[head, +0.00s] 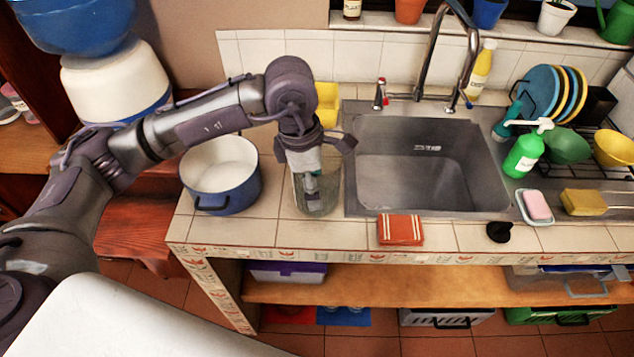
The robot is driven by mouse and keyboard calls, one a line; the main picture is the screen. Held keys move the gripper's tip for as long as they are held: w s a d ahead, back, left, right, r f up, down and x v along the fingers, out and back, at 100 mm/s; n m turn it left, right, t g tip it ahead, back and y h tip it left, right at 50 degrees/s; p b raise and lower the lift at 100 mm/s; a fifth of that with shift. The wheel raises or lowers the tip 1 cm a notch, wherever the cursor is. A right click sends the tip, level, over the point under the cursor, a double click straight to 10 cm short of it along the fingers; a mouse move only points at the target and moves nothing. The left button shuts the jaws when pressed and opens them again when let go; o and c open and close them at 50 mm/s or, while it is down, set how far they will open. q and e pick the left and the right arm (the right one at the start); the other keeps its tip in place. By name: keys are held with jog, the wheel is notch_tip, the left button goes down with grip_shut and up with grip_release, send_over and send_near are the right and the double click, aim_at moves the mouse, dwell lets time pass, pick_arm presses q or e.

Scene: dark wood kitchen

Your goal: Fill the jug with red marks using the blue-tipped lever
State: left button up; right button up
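A clear glass jug (322,206) stands on the tiled counter between the blue pot and the sink; I cannot make out red marks on it. My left gripper (311,183) points down at the jug, with its lower part over or inside the jug's mouth. I cannot tell whether it grips the jug's wall. The metal faucet (432,55) arches over the sink (425,165). Its blue-tipped lever (467,101) is right of the spout base, and a red-tipped lever (381,92) is on the left. My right gripper is not in view.
A blue pot (230,196) stands left of the jug. A red striped cloth (400,230) and a small black object (500,232) lie at the front edge. A green soap bottle (523,155), pink soap (537,205) and dish rack are on the right. The sink basin is empty.

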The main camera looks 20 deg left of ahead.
pick_arm(q)
jog(key=shift+d+f+p, duration=0.2)
jog(key=shift+f+p, duration=0.2)
jog(key=shift+f, duration=1.15)
jog(key=shift+w+d+f, duration=0.1)
jog(key=shift+f, duration=0.05)
jog(key=shift+c, duration=1.4)
grip_shut()
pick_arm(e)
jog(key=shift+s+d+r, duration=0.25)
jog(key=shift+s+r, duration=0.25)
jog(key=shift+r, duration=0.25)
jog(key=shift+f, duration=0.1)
